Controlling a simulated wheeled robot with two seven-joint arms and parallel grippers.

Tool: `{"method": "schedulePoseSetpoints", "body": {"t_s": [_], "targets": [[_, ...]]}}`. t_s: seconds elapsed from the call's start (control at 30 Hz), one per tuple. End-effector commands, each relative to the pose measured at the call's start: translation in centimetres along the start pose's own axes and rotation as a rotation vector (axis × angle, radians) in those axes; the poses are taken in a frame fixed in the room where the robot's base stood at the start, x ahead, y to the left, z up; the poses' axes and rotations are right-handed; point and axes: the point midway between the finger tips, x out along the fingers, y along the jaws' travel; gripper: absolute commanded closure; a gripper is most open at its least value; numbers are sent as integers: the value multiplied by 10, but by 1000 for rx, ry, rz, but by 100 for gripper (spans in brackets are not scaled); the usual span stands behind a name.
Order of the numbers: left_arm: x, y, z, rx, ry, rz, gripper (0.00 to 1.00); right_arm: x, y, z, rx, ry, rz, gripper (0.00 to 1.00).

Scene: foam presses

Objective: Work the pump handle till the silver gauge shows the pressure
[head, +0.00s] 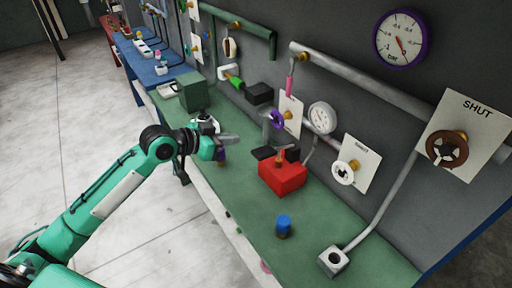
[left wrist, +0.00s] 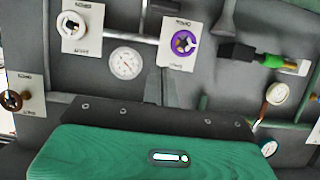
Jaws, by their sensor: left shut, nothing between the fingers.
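The silver gauge (head: 322,118), with a pale round dial, is on the wall above the bench. It also shows in the left wrist view (left wrist: 126,63), where its reading is too small to tell. A red box (head: 283,177) with a small orange and brown fitting on top stands on the green bench below it. I cannot tell for sure which part is the pump handle. My left gripper (head: 230,139) is shut and empty, over the bench's front side, left of the red box and apart from it. Its fingers also show in the left wrist view (left wrist: 158,88). My right gripper is out of view.
A purple-rimmed gauge (head: 400,38), a purple valve wheel (head: 276,119), a white one (head: 345,172) and a brown one (head: 447,149) are on the wall. A blue knob (head: 283,226) and a grey block (head: 333,261) stand on the green bench (head: 310,225). Pipes run above.

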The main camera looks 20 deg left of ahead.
Motion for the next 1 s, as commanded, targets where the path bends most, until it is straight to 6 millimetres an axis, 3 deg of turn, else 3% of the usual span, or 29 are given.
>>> {"method": "schedulePoseSetpoints", "body": {"t_s": [0.27, 0.67, 0.8, 1.0], "targets": [[25, 1, -4, -4, 2, 2, 100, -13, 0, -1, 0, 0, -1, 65], [98, 0, -4, -5, 2, 1, 100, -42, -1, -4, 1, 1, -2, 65], [104, 1, 19, -4, -4, 0, 100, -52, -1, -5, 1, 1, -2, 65], [108, 0, 36, -2, 0, 0, 100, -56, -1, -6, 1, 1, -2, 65]]}}
